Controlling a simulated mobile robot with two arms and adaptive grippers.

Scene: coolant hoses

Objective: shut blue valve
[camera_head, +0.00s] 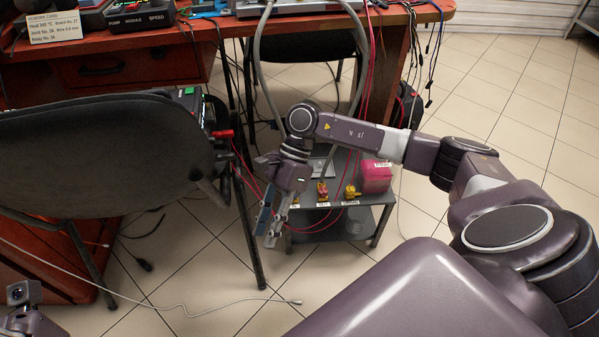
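My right gripper (267,236) hangs just left of a low grey stand (322,237), its fingers pointing down. Its two fingers show a gap with nothing seen between them. A blue strip runs along one finger; I cannot tell whether it is part of the gripper. I make out no blue valve; the wrist and gripper cover the stand's left end.
A pink box (375,176) sits at the stand's right end. A dark chair (95,155) stands close on the left. Red and grey hoses hang from the orange workbench (330,38) behind the stand. A pale cable (190,309) lies on the tiled floor.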

